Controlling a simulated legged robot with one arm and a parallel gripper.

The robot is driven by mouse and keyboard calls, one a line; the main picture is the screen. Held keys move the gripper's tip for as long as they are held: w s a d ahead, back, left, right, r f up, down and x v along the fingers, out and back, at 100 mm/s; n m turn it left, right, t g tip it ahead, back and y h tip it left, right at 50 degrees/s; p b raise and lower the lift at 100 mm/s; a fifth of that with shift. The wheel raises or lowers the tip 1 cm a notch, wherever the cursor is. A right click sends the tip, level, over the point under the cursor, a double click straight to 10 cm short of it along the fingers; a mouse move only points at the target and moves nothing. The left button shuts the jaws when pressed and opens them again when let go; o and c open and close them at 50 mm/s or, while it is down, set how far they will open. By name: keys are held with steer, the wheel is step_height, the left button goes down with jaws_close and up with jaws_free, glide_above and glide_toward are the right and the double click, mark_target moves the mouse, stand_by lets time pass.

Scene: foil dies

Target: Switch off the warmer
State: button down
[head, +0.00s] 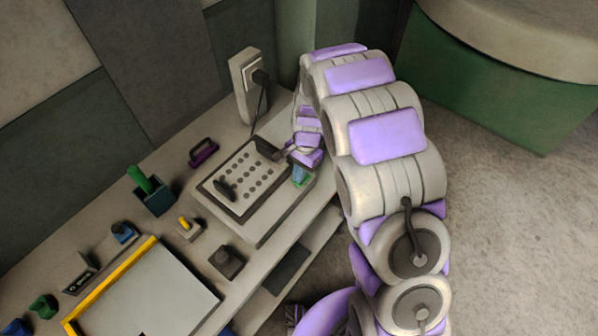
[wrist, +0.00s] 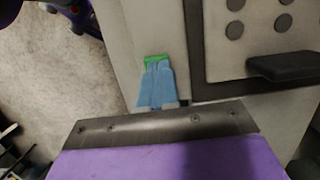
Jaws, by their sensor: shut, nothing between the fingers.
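The warmer (head: 262,222) is a pale box on the bench with a dark-framed, perforated top plate (head: 240,178). A blue rocker-like switch with a green strip (head: 300,176) sits at its right end. In the wrist view the switch (wrist: 157,85) lies just beyond my gripper, its green strip at the far end. My gripper (wrist: 165,124) is shut and empty; its metal edge shows across the lower part of that view, close to the switch's near end. I cannot tell if they touch. In the head view my gripper (head: 286,152) is partly hidden by the arm, above the warmer's right end.
Dark pieces (head: 225,188) lie on the plate; one (wrist: 285,66) is close to the switch. A wall socket with a plugged cord (head: 249,85) stands behind. A purple-handled piece (head: 203,151), a green-handled stamp (head: 150,190) and a yellow-edged tray (head: 150,300) are to the left.

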steer(key=shift+s+a+f+t+p, duration=0.1)
steer(key=shift+s+f+t+p, duration=0.05)
steer(key=shift+s+t+p, duration=0.2)
steer(key=shift+f, duration=0.2)
steer(key=shift+w+r, duration=0.1)
steer(key=shift+w+d+h, duration=0.3)
steer(key=shift+w, duration=0.05)
steer(key=shift+w+d, duration=0.3)
steer(key=shift+d, duration=0.1)
